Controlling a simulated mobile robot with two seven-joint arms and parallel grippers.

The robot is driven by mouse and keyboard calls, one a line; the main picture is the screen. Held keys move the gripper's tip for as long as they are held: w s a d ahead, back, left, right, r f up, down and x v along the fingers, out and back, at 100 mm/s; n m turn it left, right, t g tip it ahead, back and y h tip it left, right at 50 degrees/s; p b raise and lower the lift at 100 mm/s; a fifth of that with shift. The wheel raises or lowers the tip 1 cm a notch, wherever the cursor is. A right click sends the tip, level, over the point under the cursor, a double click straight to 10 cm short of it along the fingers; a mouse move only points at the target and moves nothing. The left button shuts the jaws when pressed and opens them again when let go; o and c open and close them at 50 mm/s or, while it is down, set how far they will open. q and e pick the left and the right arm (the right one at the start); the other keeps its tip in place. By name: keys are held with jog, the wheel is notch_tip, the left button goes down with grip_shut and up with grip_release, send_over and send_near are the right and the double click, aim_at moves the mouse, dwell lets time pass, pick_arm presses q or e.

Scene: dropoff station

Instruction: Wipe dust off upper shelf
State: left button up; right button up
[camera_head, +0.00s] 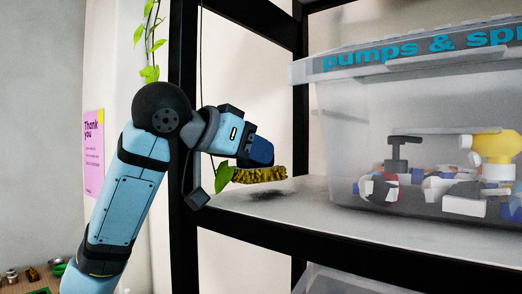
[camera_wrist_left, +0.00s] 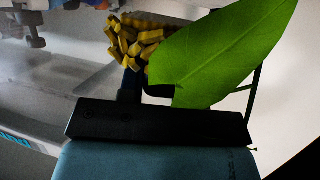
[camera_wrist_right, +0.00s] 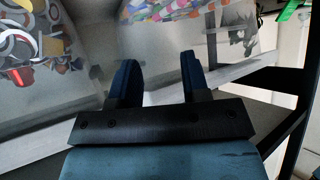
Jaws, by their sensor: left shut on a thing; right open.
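My left gripper (camera_head: 262,160) is shut on a yellow, shaggy duster (camera_head: 262,175) just above the left end of the upper shelf (camera_head: 320,220). The duster's chunky yellow strands (camera_wrist_left: 140,42) also show in the left wrist view, where a large green leaf (camera_wrist_left: 222,58) hides part of the gripper and duster. A dark grey patch (camera_head: 268,194) lies on the shelf under the duster; I cannot tell whether it is dust or shadow. My right gripper (camera_wrist_right: 157,76) is open and empty in the right wrist view and is outside the head view.
A clear bin labelled "pumps & spr" (camera_head: 400,125) with mixed parts stands on the shelf right of the duster. A black upright post (camera_head: 183,120) is beside my left arm. A vine (camera_head: 150,40) hangs at the post, and a pink poster (camera_head: 93,150) is on the wall.

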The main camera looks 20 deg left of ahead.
pick_arm(q)
jog(key=shift+r, duration=0.1)
jog(key=shift+w+d, duration=0.1)
jog(key=shift+w, duration=0.2)
jog(key=shift+w+d, duration=0.4)
jog(key=shift+w, duration=0.45)
jog(key=shift+w+r, duration=0.15)
jog(key=shift+w, duration=0.2)
jog(key=shift+s, duration=0.1)
jog(key=shift+s, duration=0.2)
jog(key=shift+s+a, duration=0.1)
jog(key=shift+s, duration=0.05)
jog(key=shift+s+a+r, duration=0.1)
jog(key=shift+s, duration=0.1)
